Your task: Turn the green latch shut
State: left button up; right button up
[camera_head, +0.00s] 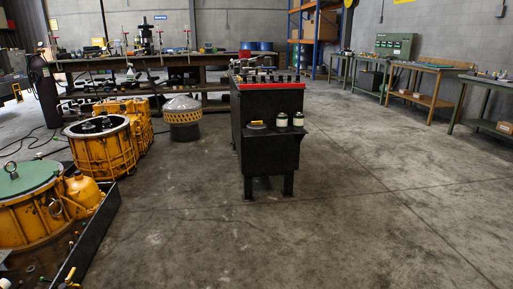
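I cannot pick out a green latch with certainty. A round green cover (32,182) lies on top of the yellow transmission housing (28,222) at the lower left, partly cut off by the picture's edge. A small knob-like part (10,168) stands on the cover; it is too small to tell whether it is a latch or how it is turned. Neither of my grippers shows in this view.
A second yellow housing (103,152) stands behind the first. A black cabinet (268,150) with a red-edged top stands mid-floor. Workbenches (415,88) line the right wall. A black gas cylinder (45,92) stands at the left. The floor (390,200) at the right is clear.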

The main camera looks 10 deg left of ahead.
aim_at(57, 171)
jog(key=i+u, duration=0.35)
jog(key=i, duration=0.45)
jog(key=i+l+u, duration=0.2)
jog(key=i+u, duration=0.15)
jog(key=i, duration=0.45)
jog(key=i+u, duration=0.25)
jog(key=i, duration=0.25)
jog(key=i+u, duration=0.25)
jog(key=i, duration=0.3)
jog(key=i+l+u, duration=0.15)
jog(key=i+u, duration=0.15)
jog(key=i, duration=0.2)
